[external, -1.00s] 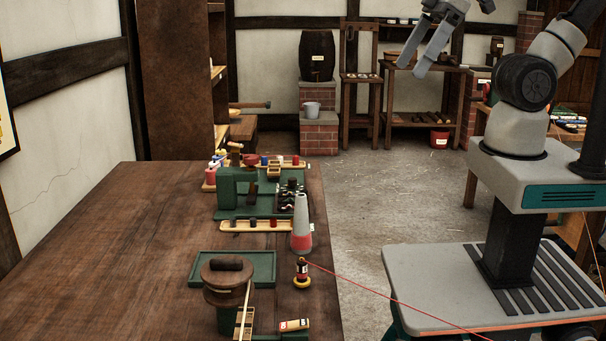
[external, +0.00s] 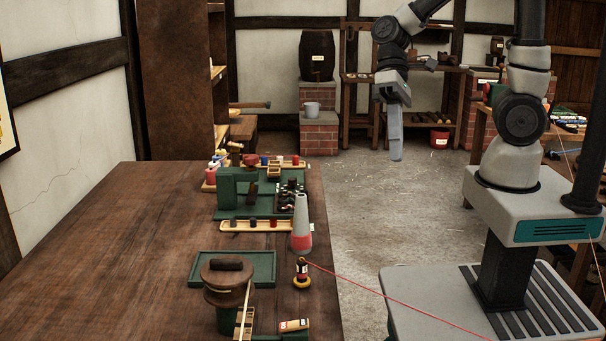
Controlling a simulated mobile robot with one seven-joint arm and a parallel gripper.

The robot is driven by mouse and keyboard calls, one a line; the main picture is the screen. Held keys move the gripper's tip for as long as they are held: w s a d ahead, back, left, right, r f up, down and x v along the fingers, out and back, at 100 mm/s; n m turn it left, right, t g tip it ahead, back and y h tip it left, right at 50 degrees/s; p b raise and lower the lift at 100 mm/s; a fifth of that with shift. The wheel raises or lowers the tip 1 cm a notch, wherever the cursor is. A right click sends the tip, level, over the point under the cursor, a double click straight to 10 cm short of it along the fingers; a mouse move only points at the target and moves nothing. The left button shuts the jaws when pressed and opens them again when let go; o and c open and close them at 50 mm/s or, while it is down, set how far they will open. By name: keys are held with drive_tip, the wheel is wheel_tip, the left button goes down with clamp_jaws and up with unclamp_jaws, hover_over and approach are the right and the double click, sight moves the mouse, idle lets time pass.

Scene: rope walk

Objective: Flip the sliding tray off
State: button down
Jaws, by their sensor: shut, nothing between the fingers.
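My gripper (external: 396,157) points straight down in the air over the floor, to the right of the workbench. Its fingers are shut together with nothing between them. It is well apart from everything on the bench. A flat green tray (external: 262,256) lies on the bench, partly hidden by a round brown wooden piece (external: 226,272) in front of it. Further back, a green machine (external: 232,190) stands on a green base, with a narrow pale wooden tray (external: 236,229) along its near side. I cannot tell which of these is the sliding tray.
A grey and red cone (external: 301,225) stands near the right edge of the wooden bench (external: 120,260). A small spool-like piece (external: 301,272) stands nearer, with a red line running off to the right. The left of the bench is clear.

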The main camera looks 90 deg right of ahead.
drive_tip(key=w+d+f+m+t+y+b, duration=0.2)
drive_tip(key=w+d+f+m+t+b, duration=0.25)
drive_tip(key=d+f+m, duration=0.3)
drive_tip(key=w+d+f+m+t+y+b, duration=0.3)
drive_tip(key=d+f+m+b, duration=0.2)
drive_tip(key=d+f+m, duration=0.3)
drive_tip(key=s+d+f+m+t+h+b, duration=0.2)
drive_tip(key=d+f+m+t, duration=0.1)
drive_tip(key=d, duration=0.5)
drive_tip(key=s+d+f+m+t+h+b, duration=0.2)
drive_tip(key=s+d+f+m+t+h, duration=0.1)
drive_tip(key=d, duration=0.4)
drive_tip(key=s+d+f+m+t+h+b, duration=0.2)
drive_tip(key=d+f+m+t+h, duration=0.1)
drive_tip(key=d+m, duration=0.4)
wheel_tip(320, 180, down, 2)
drive_tip(key=shift+s+d+f+t, duration=0.2)
drive_tip(key=shift+d+t, duration=0.25)
drive_tip(key=shift+d, duration=0.4)
drive_tip(key=w, duration=0.4)
drive_tip(key=w+a+b, duration=0.1)
drive_tip(key=w, duration=0.4)
drive_tip(key=w+a+b, duration=0.1)
drive_tip(key=w, duration=0.3)
drive_tip(key=shift+w+a, duration=0.15)
drive_tip(key=shift+w, duration=0.3)
